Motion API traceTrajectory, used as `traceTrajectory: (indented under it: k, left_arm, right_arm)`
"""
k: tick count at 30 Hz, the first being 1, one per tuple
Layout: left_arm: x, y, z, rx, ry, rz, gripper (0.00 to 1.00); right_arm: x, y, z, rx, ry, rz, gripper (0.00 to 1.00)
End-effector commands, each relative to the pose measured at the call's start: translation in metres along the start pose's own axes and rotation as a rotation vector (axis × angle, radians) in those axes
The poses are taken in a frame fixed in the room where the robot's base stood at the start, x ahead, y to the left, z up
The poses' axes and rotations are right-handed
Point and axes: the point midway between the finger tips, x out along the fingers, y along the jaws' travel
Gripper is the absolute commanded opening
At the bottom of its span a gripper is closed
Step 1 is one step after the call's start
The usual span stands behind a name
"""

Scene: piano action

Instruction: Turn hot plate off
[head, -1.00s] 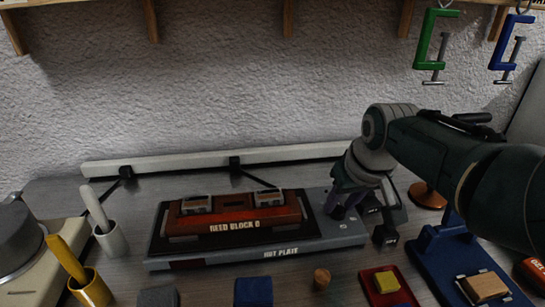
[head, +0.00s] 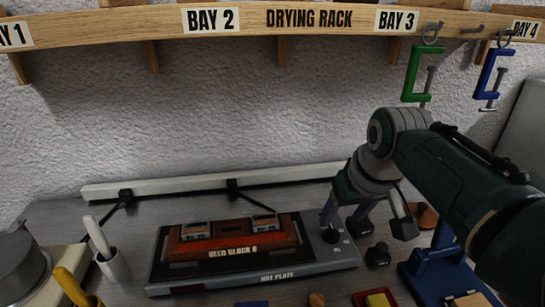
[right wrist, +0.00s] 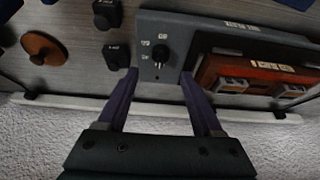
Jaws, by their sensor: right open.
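The hot plate (head: 280,278) is a long grey unit on the bench, labelled HOT PLATE. A red-brown reed block (head: 225,241) sits on its dark top. In the right wrist view, a dark round knob (right wrist: 160,55) with small markings is on the plate's end panel (right wrist: 152,32). My right gripper (head: 342,226) is over the plate's right end. In the right wrist view my right gripper (right wrist: 158,75) is open, with its two purple fingers either side of the knob in the picture and no visible contact. My left gripper is out of view.
Small black blocks (right wrist: 117,55) and an orange-brown disc (right wrist: 43,48) lie beside the plate's end. A wooden drying rack (head: 330,18) with hanging clamps (head: 417,75) is above.

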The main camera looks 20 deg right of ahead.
Motion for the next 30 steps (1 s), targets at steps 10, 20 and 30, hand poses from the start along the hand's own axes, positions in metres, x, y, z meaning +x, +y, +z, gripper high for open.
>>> traceTrajectory:
  k: [10,20,30]
  left_arm:
    - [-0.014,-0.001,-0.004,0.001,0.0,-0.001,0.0]
    - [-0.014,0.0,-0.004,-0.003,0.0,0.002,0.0]
    - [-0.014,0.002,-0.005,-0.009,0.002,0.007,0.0]
  right_arm:
    - [-0.038,0.0,0.001,0.0,-0.001,-0.001,0.68]
    - [-0.039,0.0,0.001,0.0,-0.001,-0.001,0.68]
    - [-0.042,0.007,0.016,-0.023,-0.003,0.023,0.68]
